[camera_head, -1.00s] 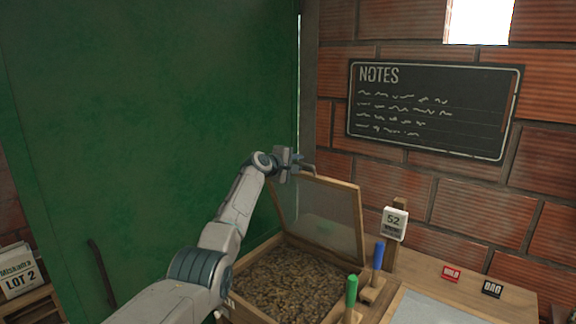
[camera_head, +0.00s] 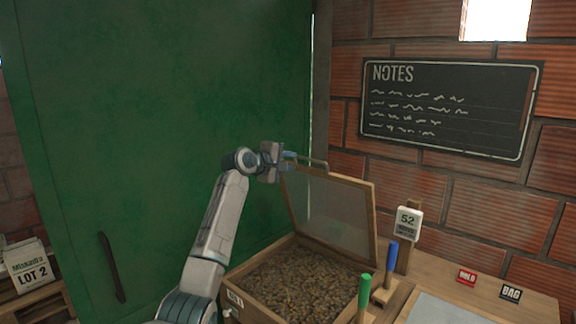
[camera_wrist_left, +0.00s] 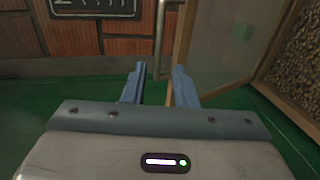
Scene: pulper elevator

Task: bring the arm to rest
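My left arm comes in from the lower left in the head view. Its gripper (camera_head: 290,157) is at the top edge of the raised lid (camera_head: 333,212), near the lid's metal handle (camera_head: 314,162). In the left wrist view the two fingers (camera_wrist_left: 158,88) stand apart, with a gap between them. The handle bar (camera_wrist_left: 160,38) and the lid's wooden frame (camera_wrist_left: 181,50) show beyond the fingertips; I cannot tell if a finger touches them. The wooden box (camera_head: 243,306) under the lid holds brown grains. My right gripper is out of view.
A green door or panel (camera_head: 150,130) fills the left. A blackboard (camera_head: 450,110) hangs on the brick wall.

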